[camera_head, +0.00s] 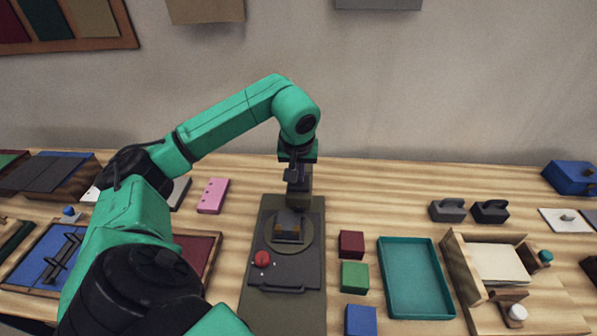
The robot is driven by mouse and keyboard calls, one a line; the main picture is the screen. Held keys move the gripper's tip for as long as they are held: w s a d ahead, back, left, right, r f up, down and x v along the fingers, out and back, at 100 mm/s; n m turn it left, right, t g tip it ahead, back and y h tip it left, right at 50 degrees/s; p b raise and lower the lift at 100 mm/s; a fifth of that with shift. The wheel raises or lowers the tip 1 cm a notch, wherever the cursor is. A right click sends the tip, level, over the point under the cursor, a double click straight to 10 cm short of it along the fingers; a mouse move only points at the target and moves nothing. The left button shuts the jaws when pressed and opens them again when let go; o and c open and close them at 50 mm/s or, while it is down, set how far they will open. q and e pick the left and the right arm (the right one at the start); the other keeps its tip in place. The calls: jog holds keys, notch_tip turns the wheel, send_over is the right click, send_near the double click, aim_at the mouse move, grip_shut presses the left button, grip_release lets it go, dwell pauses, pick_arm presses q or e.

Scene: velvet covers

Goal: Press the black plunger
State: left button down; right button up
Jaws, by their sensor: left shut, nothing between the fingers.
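My left arm reaches in from the left, and its gripper (298,190) points down over the rear part of a dark olive device (257,305). The gripper is shut and empty. The device has a round disc with a small dark brown block (289,228) on it, a red knob (262,259) at its front left and a dark handle along its front. I cannot pick out the black plunger for certain; the gripper may cover it. I cannot tell whether the fingertips touch the device.
Red (351,244), green (355,277) and blue (361,320) blocks stand just right of the device. A teal tray (383,262) and a wooden box (463,274) lie further right. A pink block (213,195) is left of the device. My arm hides part of the left side.

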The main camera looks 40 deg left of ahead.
pick_arm(q)
notch_tip(320, 180, down, 2)
jog(key=shift+s+d+r, duration=0.1)
jog(key=shift+s, duration=0.15)
pick_arm(e)
jog(key=shift+s+f, duration=0.1)
jog(key=shift+f, duration=0.5)
pick_arm(q)
jog(key=shift+r, duration=0.15)
notch_tip(320, 180, up, 5)
jog(key=p, duration=0.3)
jog(key=shift+w+p, duration=0.15)
jog(key=shift+p, duration=0.15)
jog(key=shift+d+r+b, duration=0.1)
jog(key=shift+r+b, duration=0.55)
jog(key=shift+b, duration=0.1)
jog(key=v, duration=0.8)
jog(key=shift+p, duration=0.4)
pick_arm(e)
jog(key=r, duration=0.3)
jog(key=shift+w+a+r, duration=0.1)
jog(key=shift+w+a, duration=0.15)
jog(key=shift+w, duration=0.05)
